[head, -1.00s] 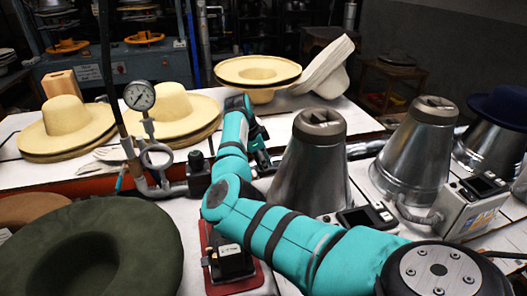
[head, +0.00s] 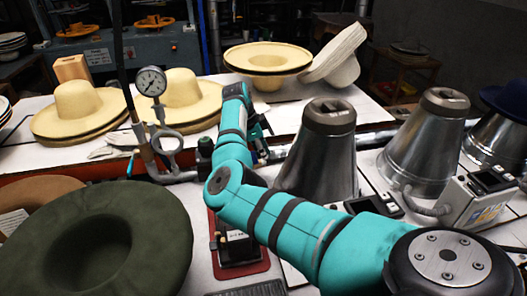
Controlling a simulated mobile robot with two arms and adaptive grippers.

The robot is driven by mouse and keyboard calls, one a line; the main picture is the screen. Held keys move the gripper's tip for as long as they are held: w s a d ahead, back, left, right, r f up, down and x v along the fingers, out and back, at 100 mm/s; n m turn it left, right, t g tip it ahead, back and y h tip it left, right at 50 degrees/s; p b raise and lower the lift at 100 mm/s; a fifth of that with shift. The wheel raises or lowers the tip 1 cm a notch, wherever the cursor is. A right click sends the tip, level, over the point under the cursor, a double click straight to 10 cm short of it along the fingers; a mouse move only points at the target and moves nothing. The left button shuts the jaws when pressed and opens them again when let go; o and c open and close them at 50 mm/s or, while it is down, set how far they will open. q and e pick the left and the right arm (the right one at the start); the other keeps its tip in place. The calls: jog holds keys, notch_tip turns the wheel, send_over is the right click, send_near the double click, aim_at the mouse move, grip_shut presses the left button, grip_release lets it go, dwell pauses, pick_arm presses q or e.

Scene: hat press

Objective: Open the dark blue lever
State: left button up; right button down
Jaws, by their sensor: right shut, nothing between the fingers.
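My right gripper (head: 262,155) is partly hidden behind my teal forearm. It points down beside the pipe, between a black knob on the left and the nearest metal cone on the right. Its fingers are shut and empty. I cannot clearly make out the dark blue lever; the area around the fingertips is small and partly covered by my arm. A small light blue handle (head: 131,164) shows on the pipe fitting under the gauge, well left of the gripper. My left gripper is out of view.
A pressure gauge (head: 150,81) stands on the pipe at left. Metal cones (head: 318,160) stand at right, with control boxes (head: 482,205). A dark green hat (head: 95,240) fills the front left. Straw hats (head: 76,105) lie on the white table behind.

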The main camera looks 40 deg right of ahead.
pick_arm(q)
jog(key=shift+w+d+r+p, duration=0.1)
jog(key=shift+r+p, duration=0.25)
pick_arm(e)
jog(key=shift+a, duration=0.4)
jog(key=shift+w+a+p, duration=0.35)
jog(key=shift+a+p, duration=0.2)
jog(key=shift+a, duration=0.25)
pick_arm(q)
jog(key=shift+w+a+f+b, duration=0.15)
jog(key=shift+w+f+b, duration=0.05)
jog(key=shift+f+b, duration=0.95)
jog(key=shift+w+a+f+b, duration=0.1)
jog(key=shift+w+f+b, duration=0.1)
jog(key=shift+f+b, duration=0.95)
pick_arm(e)
jog(key=w+a+m, duration=0.1)
jog(key=w+a, duration=0.3)
jog(key=w, duration=0.1)
jog(key=shift+w, duration=0.15)
pick_arm(q)
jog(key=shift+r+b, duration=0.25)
jog(key=shift+b, duration=0.05)
pick_arm(e)
jog(key=shift+m, duration=0.3)
jog(key=shift+d, duration=0.2)
